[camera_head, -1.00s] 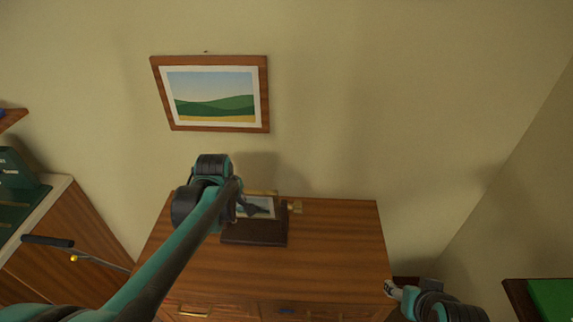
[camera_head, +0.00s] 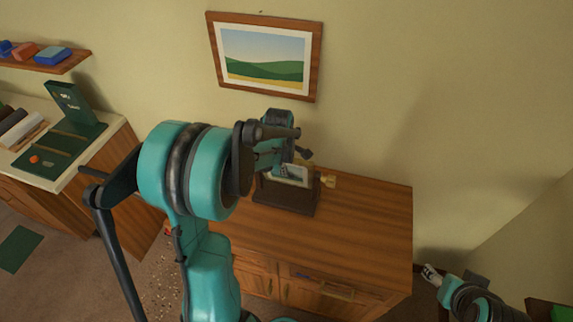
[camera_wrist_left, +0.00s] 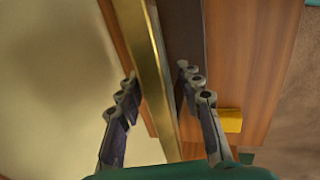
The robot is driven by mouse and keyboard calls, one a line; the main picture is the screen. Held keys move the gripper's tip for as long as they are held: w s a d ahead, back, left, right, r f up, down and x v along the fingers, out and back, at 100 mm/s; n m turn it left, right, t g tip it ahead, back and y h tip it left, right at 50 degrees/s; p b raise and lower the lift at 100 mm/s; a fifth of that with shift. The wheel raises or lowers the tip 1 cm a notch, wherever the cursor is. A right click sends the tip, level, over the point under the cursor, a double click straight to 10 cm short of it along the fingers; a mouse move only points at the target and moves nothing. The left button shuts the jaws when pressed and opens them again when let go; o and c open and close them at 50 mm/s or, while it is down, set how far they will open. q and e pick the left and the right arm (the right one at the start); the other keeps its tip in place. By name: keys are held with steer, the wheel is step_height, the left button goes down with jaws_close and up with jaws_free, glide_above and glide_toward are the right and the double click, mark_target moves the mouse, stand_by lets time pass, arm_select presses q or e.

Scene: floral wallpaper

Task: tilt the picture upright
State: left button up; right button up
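A small picture in a gold frame (camera_head: 299,183) leans back on a dark stand (camera_head: 284,198) on top of the wooden cabinet. My left gripper (camera_head: 292,160) is at its upper edge and partly hides it. In the left wrist view my left gripper (camera_wrist_left: 160,83) is open, with the gold frame edge (camera_wrist_left: 158,70) and the dark stand (camera_wrist_left: 186,35) lying beyond and between its fingers. I cannot tell whether they touch. A larger landscape picture (camera_head: 263,56) in a wooden frame hangs slightly slanted on the wall. My right gripper (camera_head: 431,274) is low at the right, away from the pictures.
The cabinet top (camera_head: 365,215) is clear to the right of the stand, apart from a small gold piece (camera_head: 328,180) beside it. A counter (camera_head: 112,135) with a green stand and a shelf (camera_head: 75,63) are at the left. Walls close in behind and right.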

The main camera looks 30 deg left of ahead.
arm_select(q)
jaws_close()
steer(key=shift+w+a+r+g, duration=0.1)
steer(key=shift+w+g, duration=0.35)
steer(key=shift+g, duration=0.15)
steer(key=shift+w+a+g+h, duration=0.1)
steer(key=shift+w+g+h, duration=0.35)
steer(key=shift+g, duration=0.55)
jaws_free()
steer(key=shift+r, duration=0.1)
step_height(320, 180, up, 12)
